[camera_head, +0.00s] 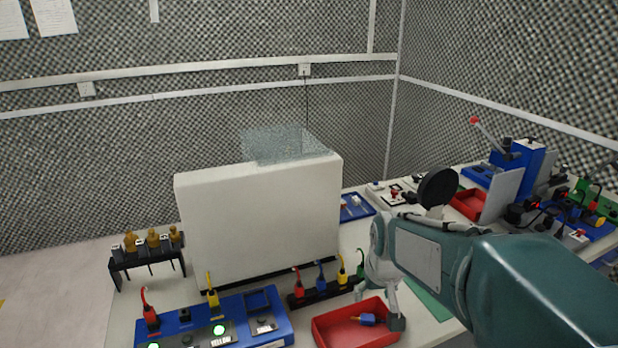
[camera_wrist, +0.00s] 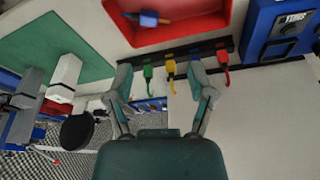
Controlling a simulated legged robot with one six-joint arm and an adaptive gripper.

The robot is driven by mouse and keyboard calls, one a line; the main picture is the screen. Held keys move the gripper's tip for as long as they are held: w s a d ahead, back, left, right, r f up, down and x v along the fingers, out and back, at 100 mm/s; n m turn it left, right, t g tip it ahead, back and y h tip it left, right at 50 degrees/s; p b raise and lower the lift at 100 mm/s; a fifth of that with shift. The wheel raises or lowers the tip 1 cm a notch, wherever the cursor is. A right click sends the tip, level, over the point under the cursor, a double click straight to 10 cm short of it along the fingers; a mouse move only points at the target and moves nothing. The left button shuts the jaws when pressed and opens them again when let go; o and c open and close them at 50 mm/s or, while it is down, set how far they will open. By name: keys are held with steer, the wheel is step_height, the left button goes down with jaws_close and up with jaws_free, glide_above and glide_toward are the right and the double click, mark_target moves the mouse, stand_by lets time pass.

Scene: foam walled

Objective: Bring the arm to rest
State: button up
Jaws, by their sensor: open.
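My teal arm (camera_head: 520,285) reaches in from the right in the head view. My gripper (camera_head: 380,292) hangs by the right side of a red tray (camera_head: 322,333), its lower finger in front of the tray's right end. In the wrist view my gripper (camera_wrist: 160,82) shows two fingers spread well apart with nothing between them but the table and rack behind. It is open and empty. A blue plug-like piece (camera_head: 367,319) lies in the red tray, apart from the fingers as far as I can tell. It also shows in the wrist view (camera_wrist: 148,18).
A black rack (camera_head: 325,293) with coloured plugs stands just left of my gripper. A large white box (camera_head: 260,220) stands behind it. A blue panel (camera_head: 225,322) is front left. A green mat (camera_head: 432,303) lies beneath my arm. Devices crowd the right-hand bench.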

steer(key=s+r+t, duration=0.1)
steer(key=s+r, duration=0.2)
steer(key=s, duration=0.6)
steer(key=s+r+t, duration=0.1)
steer(key=s+r, duration=0.2)
steer(key=s, duration=0.6)
steer(key=shift+m, duration=0.3)
